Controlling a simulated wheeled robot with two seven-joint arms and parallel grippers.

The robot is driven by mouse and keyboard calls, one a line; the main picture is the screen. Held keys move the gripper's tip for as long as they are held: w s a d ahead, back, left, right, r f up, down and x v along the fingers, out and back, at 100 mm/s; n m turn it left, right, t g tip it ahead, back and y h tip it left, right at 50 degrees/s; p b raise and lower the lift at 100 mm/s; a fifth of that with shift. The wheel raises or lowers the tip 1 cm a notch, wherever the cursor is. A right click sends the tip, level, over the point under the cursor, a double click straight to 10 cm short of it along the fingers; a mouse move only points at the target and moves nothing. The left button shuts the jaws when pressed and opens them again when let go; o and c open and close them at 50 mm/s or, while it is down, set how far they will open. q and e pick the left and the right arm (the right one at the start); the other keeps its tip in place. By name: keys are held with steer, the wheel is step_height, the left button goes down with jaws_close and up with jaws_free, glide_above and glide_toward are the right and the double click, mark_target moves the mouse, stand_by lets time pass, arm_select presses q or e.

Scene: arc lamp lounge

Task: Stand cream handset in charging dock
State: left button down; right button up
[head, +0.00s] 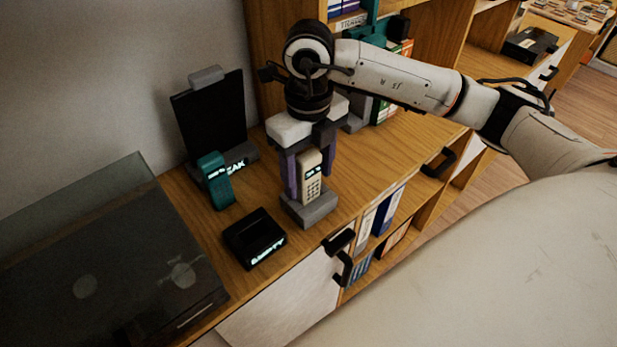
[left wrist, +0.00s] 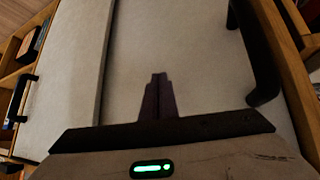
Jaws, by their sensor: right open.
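The cream handset (head: 313,187) stands upright, its lower end at a grey block-shaped base (head: 312,213) on the wooden cabinet top. My right gripper (head: 309,180) points down over it, its purple fingers on either side of the handset. The jaws are open; whether a finger touches the handset is unclear. A black dock (head: 254,238) with a lit green label, apparently "EMPTY", sits front left of it with nothing in it. My left gripper (left wrist: 159,82) shows in the left wrist view, fingers together and empty, in front of a pale panel.
A teal handset (head: 215,181) stands left of the cream one. Behind it is a black upright panel (head: 209,115) on a grey base. A dark, glass-lidded box (head: 110,270) fills the left. Black door handles (head: 340,255) stick out in front. Clear wood lies right of the gripper.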

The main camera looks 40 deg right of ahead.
steer(key=c, duration=1.2)
